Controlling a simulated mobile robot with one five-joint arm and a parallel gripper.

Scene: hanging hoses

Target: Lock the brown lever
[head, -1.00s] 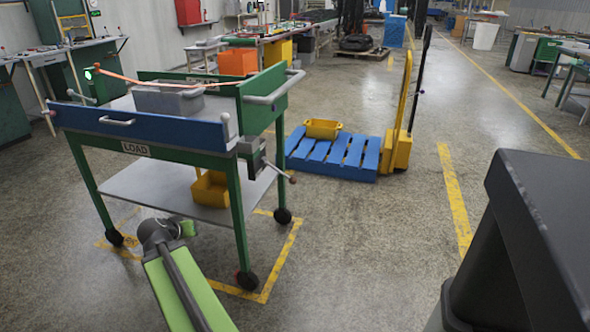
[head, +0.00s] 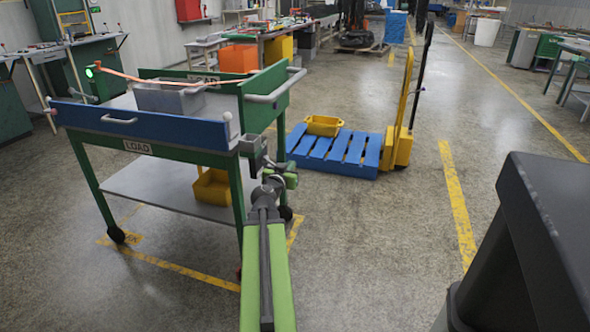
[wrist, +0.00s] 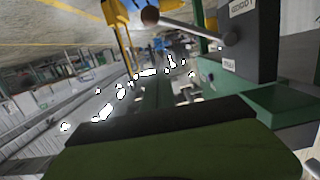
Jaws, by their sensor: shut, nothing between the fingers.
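The brown lever shows in the wrist view as a grey rod with a round brown knob (wrist: 150,17), running from a pivot on a dark green block. In the head view its grey latch housing (head: 250,145) is on the right front corner of the green and blue cart (head: 175,129); the lever itself is mostly hidden there by my wrist. My gripper (head: 290,181) is shut and empty, just right of and below the housing. Its green body (wrist: 180,150) fills the bottom of the wrist view, apart from the knob. Contact with the lever cannot be told in the head view.
A grey bin (head: 170,98) is on the cart top and a yellow bin (head: 211,187) on its lower shelf. Behind stand a blue pallet (head: 335,149) and a yellow pallet jack (head: 398,145).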

